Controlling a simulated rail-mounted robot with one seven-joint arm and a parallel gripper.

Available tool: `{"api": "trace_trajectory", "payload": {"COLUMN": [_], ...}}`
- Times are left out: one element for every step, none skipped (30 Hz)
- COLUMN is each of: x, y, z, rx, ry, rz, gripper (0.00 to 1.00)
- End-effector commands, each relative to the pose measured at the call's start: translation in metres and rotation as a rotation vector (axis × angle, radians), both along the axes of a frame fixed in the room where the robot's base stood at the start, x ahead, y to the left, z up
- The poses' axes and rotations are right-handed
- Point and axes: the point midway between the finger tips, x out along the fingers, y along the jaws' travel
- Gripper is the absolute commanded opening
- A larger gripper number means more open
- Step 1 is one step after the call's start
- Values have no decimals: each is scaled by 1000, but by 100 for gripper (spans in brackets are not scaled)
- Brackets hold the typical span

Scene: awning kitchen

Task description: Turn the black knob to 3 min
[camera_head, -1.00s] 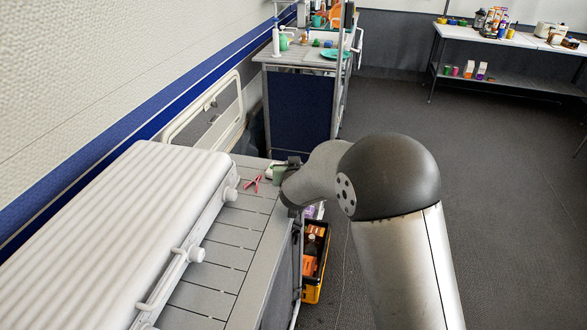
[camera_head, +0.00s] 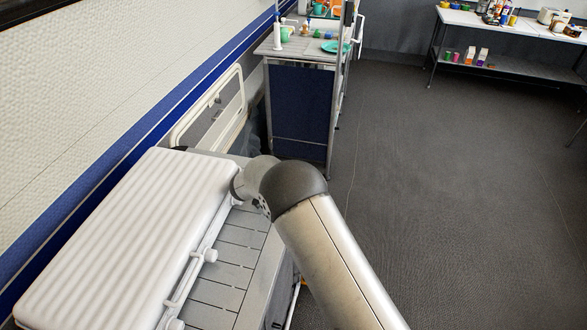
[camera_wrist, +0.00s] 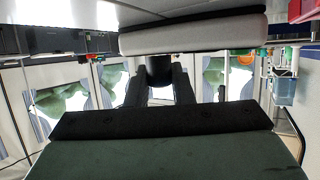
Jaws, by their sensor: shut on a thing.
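The black knob (camera_wrist: 158,70) shows in the middle of the wrist view, just below a round, white-edged body (camera_wrist: 195,36). My gripper (camera_wrist: 157,88) is shut on the knob, with one dark finger on each side. The gripper's wide black and dark green body fills the bottom of that view. No scale or minute marks can be read, so the knob's setting cannot be told. In the head view my arm hides the gripper and the knob.
A ribbed white cover (camera_head: 110,235) and a grey slatted counter (camera_head: 222,268) lie at the left in the head view. A counter with dishes (camera_head: 300,48) stands behind. A table with goods (camera_head: 510,30) is at the back right. The floor (camera_head: 440,190) between is open.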

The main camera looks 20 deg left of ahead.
Motion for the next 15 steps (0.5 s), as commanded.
{"api": "trace_trajectory", "payload": {"x": [1, 1, 1, 1, 1, 1, 1, 1, 1, 1, 1, 1, 1, 1, 1], "y": [-1, -1, -1, -1, -1, -1, -1, -1, -1, -1, -1, -1, -1, -1, -1], "z": [0, 0, 0, 0, 0, -1, -1, -1, -1, -1, 0, 0, 0, 0, 0], "rx": [2, 1, 1, 0, 0, 1, 1, 1, -1, 0, 0, 0, -1, -1, -1], "ry": [-1, -1, 0, 0, 0, 0, 1, 0, 0, 0, 0, 0, 0, 0, 0], "rz": [-18, -25, -35, -41, -47, -52, -56, -59, -61, -63, -64, -64, -65, -65, -65], "gripper": [0, 0, 0, 0, 0, 0, 0, 0, 0, 0, 0, 0, 0, 0, 0]}}
